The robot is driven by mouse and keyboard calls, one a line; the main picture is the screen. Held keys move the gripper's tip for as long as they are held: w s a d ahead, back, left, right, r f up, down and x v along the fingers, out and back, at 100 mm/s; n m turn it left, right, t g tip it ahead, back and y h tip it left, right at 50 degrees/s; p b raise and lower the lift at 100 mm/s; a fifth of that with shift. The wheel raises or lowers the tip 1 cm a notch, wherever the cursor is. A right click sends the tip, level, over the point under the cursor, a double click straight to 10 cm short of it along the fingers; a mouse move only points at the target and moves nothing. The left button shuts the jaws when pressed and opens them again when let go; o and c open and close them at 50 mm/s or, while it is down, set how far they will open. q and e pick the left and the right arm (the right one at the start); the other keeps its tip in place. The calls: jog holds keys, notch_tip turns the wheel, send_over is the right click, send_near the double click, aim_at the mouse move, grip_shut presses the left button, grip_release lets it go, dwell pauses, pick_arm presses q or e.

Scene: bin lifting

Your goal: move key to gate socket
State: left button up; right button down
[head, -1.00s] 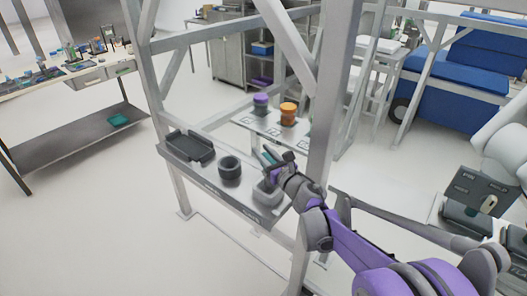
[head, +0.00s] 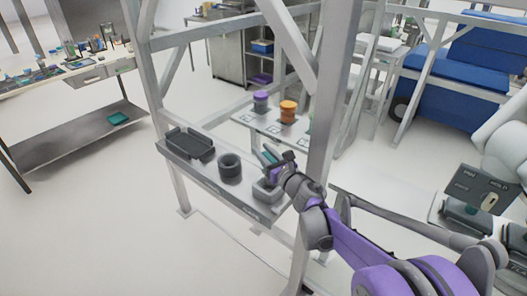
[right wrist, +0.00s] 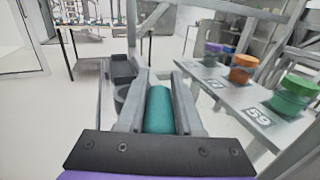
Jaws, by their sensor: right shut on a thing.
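My right gripper (head: 274,157) is shut on a teal cylinder (right wrist: 159,108), which seems to be the key. The wrist view shows the cylinder between the two grey fingers. In the head view the gripper is above the right end of a grey ledge (head: 212,181) on a metal frame. Below it sits a grey block-like holder (head: 266,191), partly hidden by the gripper. A dark round ring (head: 230,167) stands left of it, and a black tray (head: 187,144) farther left. I cannot tell which is the gate socket. My left gripper is not in view.
Frame posts (head: 334,110) and a diagonal brace rise close around the arm. Behind, a second shelf (right wrist: 232,98) holds purple, orange and green lidded jars (right wrist: 292,93). A workbench (head: 75,70) stands at the far left. The floor between is clear.

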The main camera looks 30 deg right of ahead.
jog(key=shift+f+b, duration=1.35)
jog(key=shift+f, duration=0.7)
dwell(0.7)
dwell(0.3)
jog(key=shift+c, duration=2.4)
grip_release()
jog(key=shift+o, duration=0.2)
jog(key=o, duration=0.4)
jog(key=shift+o, duration=0.2)
jog(key=shift+r+p, duration=3)
jog(key=shift+r, duration=1.55)
